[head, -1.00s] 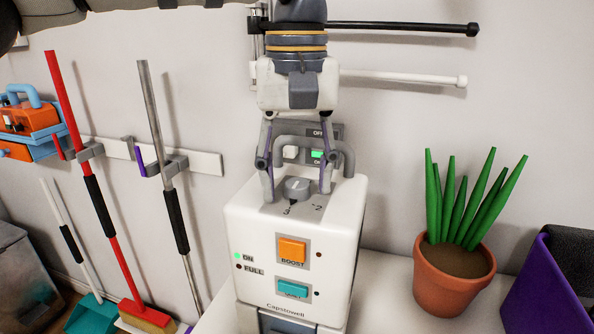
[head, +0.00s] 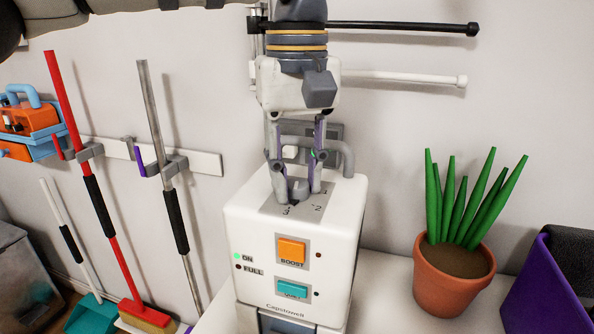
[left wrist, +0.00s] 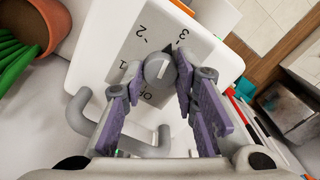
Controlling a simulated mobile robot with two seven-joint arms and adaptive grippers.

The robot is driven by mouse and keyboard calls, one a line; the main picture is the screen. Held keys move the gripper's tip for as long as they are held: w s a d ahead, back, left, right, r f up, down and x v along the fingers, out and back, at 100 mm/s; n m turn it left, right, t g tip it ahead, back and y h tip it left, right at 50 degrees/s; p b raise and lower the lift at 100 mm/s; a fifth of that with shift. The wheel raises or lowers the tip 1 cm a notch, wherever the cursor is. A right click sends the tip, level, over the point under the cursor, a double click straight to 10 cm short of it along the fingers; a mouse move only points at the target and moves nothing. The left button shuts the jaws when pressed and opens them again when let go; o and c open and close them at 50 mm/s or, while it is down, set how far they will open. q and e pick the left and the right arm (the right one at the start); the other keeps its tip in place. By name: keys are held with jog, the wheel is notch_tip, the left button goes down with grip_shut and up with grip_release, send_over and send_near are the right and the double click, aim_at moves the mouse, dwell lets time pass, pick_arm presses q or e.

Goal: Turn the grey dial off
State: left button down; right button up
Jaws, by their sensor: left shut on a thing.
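The grey dial (head: 297,190) is on the top panel of the white dryer (head: 343,220). My left gripper (head: 298,196) points down from above with its fingers shut on the dial's two sides. In the left wrist view, the dial (left wrist: 157,70) sits between the purple finger pads, and its dark pointer is near the 3 mark. The panel's marks 1, 2, 3 and OFF show around it there. Fingers partly hide the dial in the head view. My right gripper is not in view.
A grey handle (head: 347,158) arches close behind the dial, with a wall switch (head: 290,152) beyond it. Orange (head: 291,250) and teal (head: 292,289) buttons are on the dryer's front. A potted plant (head: 452,280) stands right; brooms (head: 100,205) hang left.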

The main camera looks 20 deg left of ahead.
pick_arm(q)
jog(key=n, duration=1.2)
jog(key=shift+n, duration=0.3)
jog(key=n, duration=0.4)
jog(key=shift+n, duration=0.3)
jog(key=n, duration=0.3)
jog(key=shift+n, duration=0.3)
jog(key=n, duration=0.4)
jog(key=shift+n, duration=0.3)
jog(key=n, duration=0.4)
jog(key=shift+f+n, duration=0.1)
jog(key=shift+n, duration=1.9)
